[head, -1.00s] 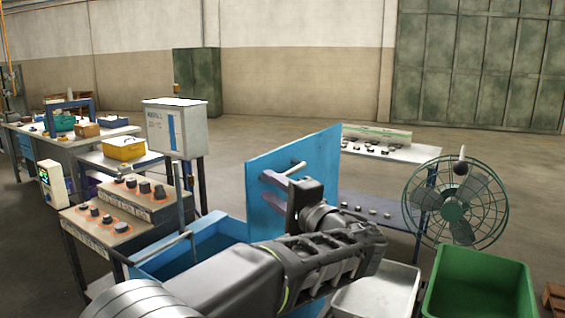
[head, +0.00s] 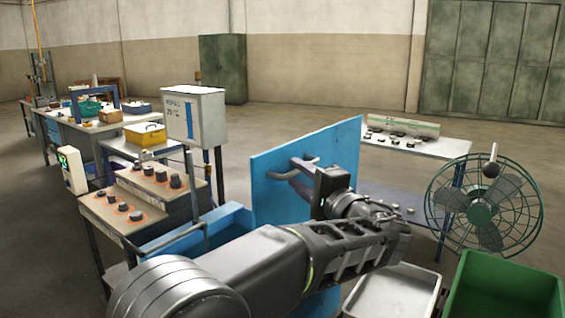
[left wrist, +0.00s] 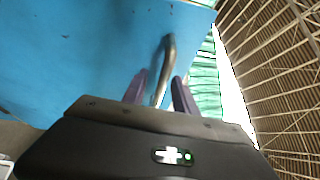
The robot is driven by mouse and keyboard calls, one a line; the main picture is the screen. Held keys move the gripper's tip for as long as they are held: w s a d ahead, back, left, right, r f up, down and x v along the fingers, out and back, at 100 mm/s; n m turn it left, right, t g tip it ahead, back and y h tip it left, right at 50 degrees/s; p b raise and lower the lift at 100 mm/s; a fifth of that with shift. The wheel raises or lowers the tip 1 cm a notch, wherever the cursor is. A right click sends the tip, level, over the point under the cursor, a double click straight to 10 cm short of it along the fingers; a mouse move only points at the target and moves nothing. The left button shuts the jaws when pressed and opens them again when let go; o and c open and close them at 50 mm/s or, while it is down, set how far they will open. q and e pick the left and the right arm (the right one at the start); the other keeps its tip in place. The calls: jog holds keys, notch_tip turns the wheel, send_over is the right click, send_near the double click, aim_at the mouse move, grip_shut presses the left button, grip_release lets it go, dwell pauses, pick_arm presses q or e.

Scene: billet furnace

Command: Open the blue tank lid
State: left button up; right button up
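The blue tank lid (head: 277,190) stands raised, nearly upright, in the head view. Its bent metal handle (head: 311,162) sits on the upper right of the panel. The blue tank (head: 225,222) is open below and left of the lid, partly hidden by my left arm. My left gripper (head: 290,172) is at the lid handle. In the left wrist view, its two purple fingers (left wrist: 159,92) are spread, with the handle (left wrist: 168,55) running between them and gaps beside it. The lid's blue face (left wrist: 80,55) fills the upper left there. My right gripper is not in view.
A control panel with knobs (head: 150,175) and a grey box (head: 194,115) stand left of the tank. A metal tray (head: 385,295), a green bin (head: 505,290) and a green fan (head: 483,205) are at right. Open floor lies behind.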

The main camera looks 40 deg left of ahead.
aim_at(285, 164)
pick_arm(q)
jog(key=shift+x, duration=1.1)
jog(key=p+x, duration=0.1)
jog(key=x, duration=0.2)
jog(key=shift+a+r+p, duration=0.25)
jog(key=shift+a+p, duration=0.1)
jog(key=shift+p, duration=0.05)
jog(key=shift+w+a, duration=0.25)
jog(key=shift+a, duration=0.3)
jog(key=shift+f, duration=0.1)
jog(key=shift+c, duration=0.5)
grip_shut()
